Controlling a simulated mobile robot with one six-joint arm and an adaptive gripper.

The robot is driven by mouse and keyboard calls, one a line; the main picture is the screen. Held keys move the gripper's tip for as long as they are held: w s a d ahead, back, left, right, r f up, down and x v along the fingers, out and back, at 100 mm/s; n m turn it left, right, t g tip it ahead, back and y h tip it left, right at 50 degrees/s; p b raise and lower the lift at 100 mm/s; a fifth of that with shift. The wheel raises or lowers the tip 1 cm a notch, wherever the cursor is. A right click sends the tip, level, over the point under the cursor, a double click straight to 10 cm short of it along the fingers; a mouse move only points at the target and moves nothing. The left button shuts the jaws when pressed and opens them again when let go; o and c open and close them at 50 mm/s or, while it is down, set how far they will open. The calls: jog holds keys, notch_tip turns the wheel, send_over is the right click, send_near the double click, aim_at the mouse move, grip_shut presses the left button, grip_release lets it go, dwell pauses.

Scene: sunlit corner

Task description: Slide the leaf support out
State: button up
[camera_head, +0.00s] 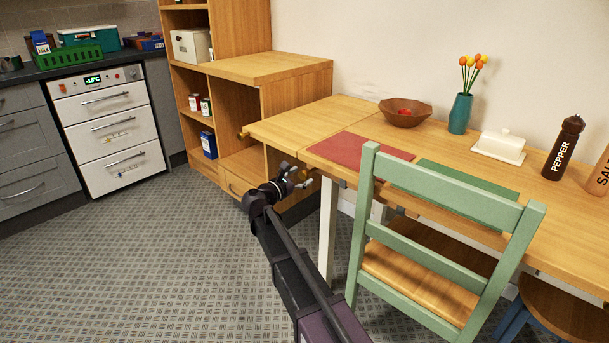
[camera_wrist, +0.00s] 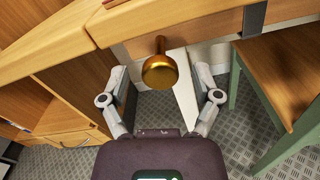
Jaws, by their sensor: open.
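A brass knob (camera_wrist: 160,68) sticks out from the wooden edge under the tabletop in the wrist view. It is presumably the handle of the leaf support, whose body is hidden under the top. My gripper (camera_wrist: 159,82) is open, with one finger to each side of the knob; I cannot tell whether either touches it. In the head view my gripper (camera_head: 297,178) is beside the near edge of the wooden table (camera_head: 455,155), by its white leg. The table's left leaf (camera_head: 310,118) looks level with the rest of the top. Another brass knob (camera_head: 244,134) shows at the leaf's left end.
A green chair (camera_head: 440,205) stands close right of my arm, against the table. A wooden shelf unit (camera_head: 265,68) stands behind the leaf. A bowl (camera_head: 405,112), vase (camera_head: 460,113) and pepper mill (camera_head: 563,148) stand on the table. Floor to the left is clear.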

jog(key=shift+x, duration=0.9)
jog(key=shift+c, duration=0.2)
grip_shut()
